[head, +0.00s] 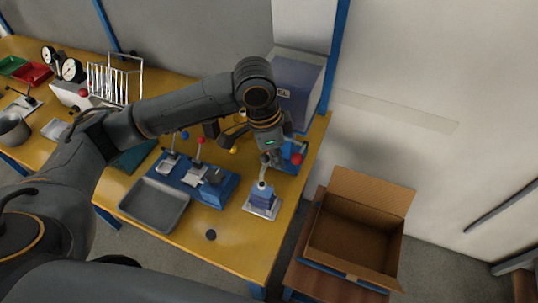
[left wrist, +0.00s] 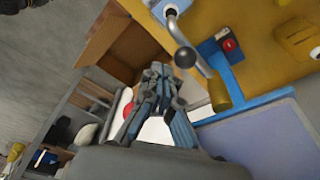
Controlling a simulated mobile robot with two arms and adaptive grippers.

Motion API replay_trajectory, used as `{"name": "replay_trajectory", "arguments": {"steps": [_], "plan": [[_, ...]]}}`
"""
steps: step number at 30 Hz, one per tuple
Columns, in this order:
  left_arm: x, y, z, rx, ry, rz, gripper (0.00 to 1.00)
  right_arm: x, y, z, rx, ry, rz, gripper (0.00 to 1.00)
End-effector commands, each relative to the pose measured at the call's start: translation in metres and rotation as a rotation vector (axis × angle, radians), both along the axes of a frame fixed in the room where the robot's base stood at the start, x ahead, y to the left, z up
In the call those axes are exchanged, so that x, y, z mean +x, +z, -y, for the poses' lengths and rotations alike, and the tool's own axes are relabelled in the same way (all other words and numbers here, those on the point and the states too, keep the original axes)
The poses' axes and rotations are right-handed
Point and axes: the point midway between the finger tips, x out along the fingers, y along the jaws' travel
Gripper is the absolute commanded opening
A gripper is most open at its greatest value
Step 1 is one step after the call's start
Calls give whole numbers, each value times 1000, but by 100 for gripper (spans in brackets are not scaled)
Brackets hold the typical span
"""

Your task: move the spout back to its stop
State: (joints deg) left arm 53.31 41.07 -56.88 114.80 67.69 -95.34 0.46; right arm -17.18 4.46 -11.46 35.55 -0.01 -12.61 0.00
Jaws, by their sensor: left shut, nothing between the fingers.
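A small blue fixture on a white plate (head: 262,209) stands near the table's right end in the head view. A pale bent tube (head: 264,174), which looks like the spout, rises from it toward my left gripper (head: 271,160). In the left wrist view a bent metal tube (left wrist: 173,25) runs down to a grey ball (left wrist: 185,57), with a yellow end piece (left wrist: 218,95) beyond. My left gripper, also in the left wrist view (left wrist: 160,72), is shut and empty, left of the ball. I cannot tell whether they touch. The stop cannot be made out. My right gripper is not in view.
A blue bracket with a red ball (head: 296,158) is just right of my left gripper. A large blue-grey box (head: 300,95) stands behind. An open cardboard box (head: 357,240) is beyond the table's right edge. A blue lever fixture (head: 215,190) and grey tray (head: 155,204) lie left.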

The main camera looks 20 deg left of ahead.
Motion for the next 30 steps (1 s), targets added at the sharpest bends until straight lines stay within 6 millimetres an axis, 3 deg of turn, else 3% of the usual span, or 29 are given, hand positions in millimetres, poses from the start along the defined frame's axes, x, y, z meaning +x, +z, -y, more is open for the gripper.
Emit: {"name": "replay_trajectory", "arguments": {"steps": [6, 30], "plan": [[0, -10, 0, 0, 0, 1, 0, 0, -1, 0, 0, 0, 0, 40], [1, -10, -16, 0, 0, 1, 0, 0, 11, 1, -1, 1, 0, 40]]}}
